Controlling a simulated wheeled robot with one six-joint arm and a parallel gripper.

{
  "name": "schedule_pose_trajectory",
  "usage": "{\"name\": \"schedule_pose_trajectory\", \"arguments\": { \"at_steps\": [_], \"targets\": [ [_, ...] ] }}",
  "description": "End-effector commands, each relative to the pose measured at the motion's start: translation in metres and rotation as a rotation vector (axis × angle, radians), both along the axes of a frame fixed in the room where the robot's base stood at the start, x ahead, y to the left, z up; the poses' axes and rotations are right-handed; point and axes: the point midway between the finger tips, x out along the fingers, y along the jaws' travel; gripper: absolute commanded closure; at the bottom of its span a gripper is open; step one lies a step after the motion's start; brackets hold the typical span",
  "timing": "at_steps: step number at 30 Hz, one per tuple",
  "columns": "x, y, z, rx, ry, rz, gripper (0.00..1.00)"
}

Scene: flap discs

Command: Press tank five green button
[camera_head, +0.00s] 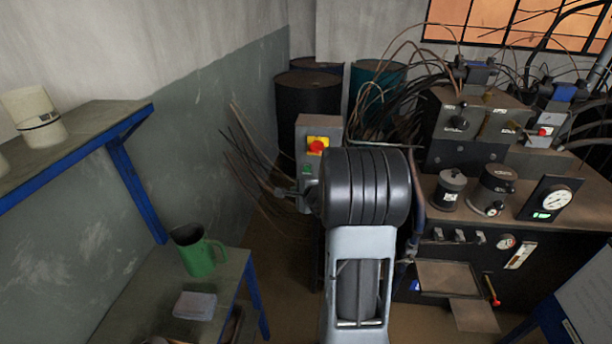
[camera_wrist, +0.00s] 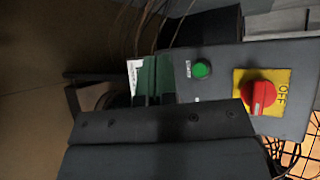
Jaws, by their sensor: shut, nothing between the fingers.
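A grey control box (camera_head: 319,131) stands on the floor left of my arm. Its green button (camera_wrist: 202,69) shows clearly in the wrist view, with a small label beside it. The button also shows small in the head view (camera_head: 306,169), below a red knob. My gripper (camera_wrist: 156,66) appears as a narrow dark green pair of fingers, shut and empty. In the wrist view it sits left of the green button, a little apart from it. I cannot read any tank number.
A red OFF knob (camera_wrist: 258,97) on a yellow plate is close to the button. Loose cables (camera_head: 262,166) hang left of the box. Dark drums (camera_head: 308,96) stand behind.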

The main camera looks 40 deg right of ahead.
Motion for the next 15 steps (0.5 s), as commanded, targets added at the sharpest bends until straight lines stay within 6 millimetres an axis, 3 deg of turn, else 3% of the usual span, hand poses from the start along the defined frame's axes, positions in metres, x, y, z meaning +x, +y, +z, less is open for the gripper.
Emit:
{"name": "schedule_pose_trajectory", "arguments": {
  "at_steps": [5,15],
  "targets": [
    [-0.0011,-0.0132,-0.0093,0.019,-0.002,-0.053,1.0],
    [-0.0009,-0.0138,-0.009,0.02,-0.002,-0.056,1.0]
  ]
}}
